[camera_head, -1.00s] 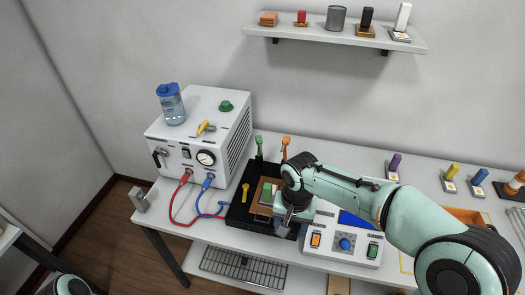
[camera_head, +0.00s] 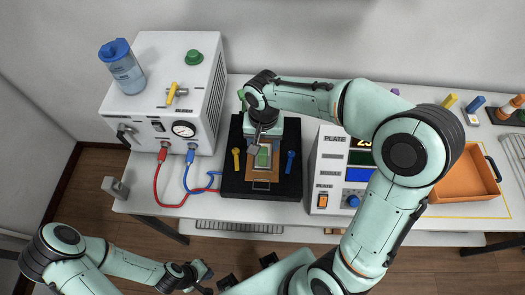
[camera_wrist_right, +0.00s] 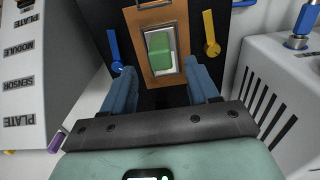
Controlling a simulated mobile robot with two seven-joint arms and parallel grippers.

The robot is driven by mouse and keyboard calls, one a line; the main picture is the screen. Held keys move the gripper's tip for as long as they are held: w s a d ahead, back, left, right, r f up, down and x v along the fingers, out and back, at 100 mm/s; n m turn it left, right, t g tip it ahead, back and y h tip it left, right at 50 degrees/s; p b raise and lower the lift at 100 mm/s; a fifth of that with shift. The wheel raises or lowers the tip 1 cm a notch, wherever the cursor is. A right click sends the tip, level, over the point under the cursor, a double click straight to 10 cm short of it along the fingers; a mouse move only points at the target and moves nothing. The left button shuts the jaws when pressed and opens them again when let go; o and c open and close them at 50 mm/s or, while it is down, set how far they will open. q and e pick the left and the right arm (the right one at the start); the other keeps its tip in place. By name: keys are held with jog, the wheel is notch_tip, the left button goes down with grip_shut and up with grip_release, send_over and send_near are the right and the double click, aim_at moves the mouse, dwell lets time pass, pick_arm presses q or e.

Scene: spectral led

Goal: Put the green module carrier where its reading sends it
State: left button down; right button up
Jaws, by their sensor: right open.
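The green module carrier (camera_head: 262,156) lies in the metal-framed window of a brown plate (camera_head: 262,184) on a black fixture (camera_head: 232,188). It also shows in the right wrist view (camera_wrist_right: 159,49). My right gripper (camera_head: 261,139) is over the back part of the plate; in its wrist view (camera_wrist_right: 162,85) the two blue fingers are apart and empty, with the green carrier beyond them. A yellow lever (camera_head: 236,160) and a blue lever (camera_head: 290,162) flank the plate. My left gripper (camera_head: 200,275) is low at the bottom left, its jaws too small to read.
A white meter box (camera_head: 322,175) stands right of the fixture, its PLATE display partly hidden by my right arm. A white chiller-like box (camera_head: 172,85) with red and blue hoses stands left. An orange tray (camera_head: 465,180) and several coloured-handled pieces are at the right.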

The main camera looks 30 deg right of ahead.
aim_at(263, 156)
notch_tip(263, 156, down, 8)
jog(key=shift+w+f, duration=0.15)
jog(key=shift+f, duration=0.05)
jog(key=shift+r, duration=0.15)
grip_shut()
